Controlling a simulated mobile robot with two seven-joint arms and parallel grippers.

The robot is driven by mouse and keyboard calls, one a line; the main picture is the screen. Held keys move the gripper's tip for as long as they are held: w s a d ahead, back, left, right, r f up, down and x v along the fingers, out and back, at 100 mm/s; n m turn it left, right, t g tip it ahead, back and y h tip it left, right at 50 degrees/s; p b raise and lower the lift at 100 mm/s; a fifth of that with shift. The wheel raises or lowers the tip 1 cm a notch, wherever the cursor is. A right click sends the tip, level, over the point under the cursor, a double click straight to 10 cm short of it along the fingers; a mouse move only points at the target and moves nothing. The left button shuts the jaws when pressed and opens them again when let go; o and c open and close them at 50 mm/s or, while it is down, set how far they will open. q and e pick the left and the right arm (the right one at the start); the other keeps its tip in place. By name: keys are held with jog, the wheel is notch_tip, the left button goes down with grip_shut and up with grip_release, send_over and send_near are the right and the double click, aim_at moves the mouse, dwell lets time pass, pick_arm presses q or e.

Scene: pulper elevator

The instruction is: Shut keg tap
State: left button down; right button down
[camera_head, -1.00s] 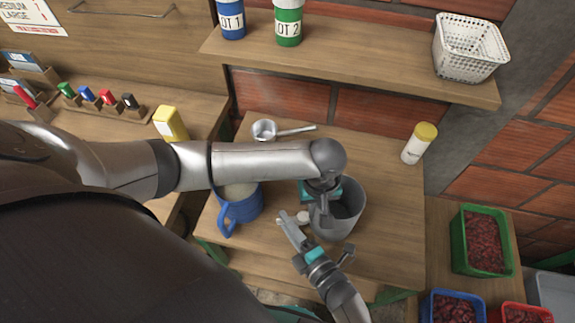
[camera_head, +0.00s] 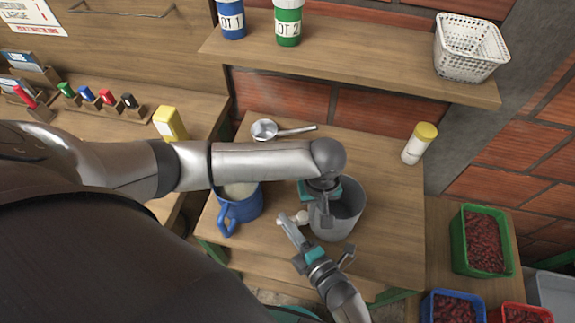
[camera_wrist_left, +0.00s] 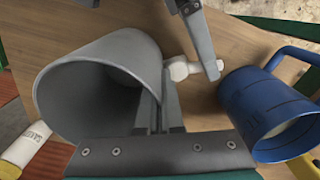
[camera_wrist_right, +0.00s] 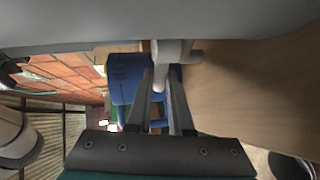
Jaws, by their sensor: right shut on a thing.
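The grey open-topped keg (camera_head: 345,208) stands on the wooden table. Its pale tap (camera_head: 302,217) sticks out from the side near the blue mug, and also shows in the left wrist view (camera_wrist_left: 182,68). My right gripper (camera_head: 288,222) is at the tap from the front; in the right wrist view its fingers (camera_wrist_right: 162,92) are shut on the tap's pale end piece. My left gripper (camera_head: 323,213) reaches down at the keg's rim; its close-set fingers (camera_wrist_left: 158,105) lie on either side of the wall. Whether they press on it is unclear.
A blue mug (camera_head: 241,208) with pale contents stands close left of the tap. A metal ladle (camera_head: 267,130) lies behind, and a yellow-lidded shaker (camera_head: 419,143) stands back right. A shelf (camera_head: 350,66) runs above. Bare table lies right of the keg.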

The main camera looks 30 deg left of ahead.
dwell(0.6)
jog(key=shift+d+n+g+y, duration=0.2)
jog(key=shift+n+g+y, duration=0.2)
jog(key=shift+n+g, duration=0.3)
jog(key=shift+s+d+n+g+y, duration=0.15)
jog(key=shift+n+g, duration=0.25)
jog(key=shift+g, duration=0.2)
jog(key=shift+s+d+n+g+y, duration=0.15)
jog(key=shift+n+g, duration=0.25)
jog(key=shift+g, duration=0.2)
jog(key=c, duration=0.8)
grip_release()
jog(key=shift+w, duration=0.1)
jog(key=v, duration=1.2)
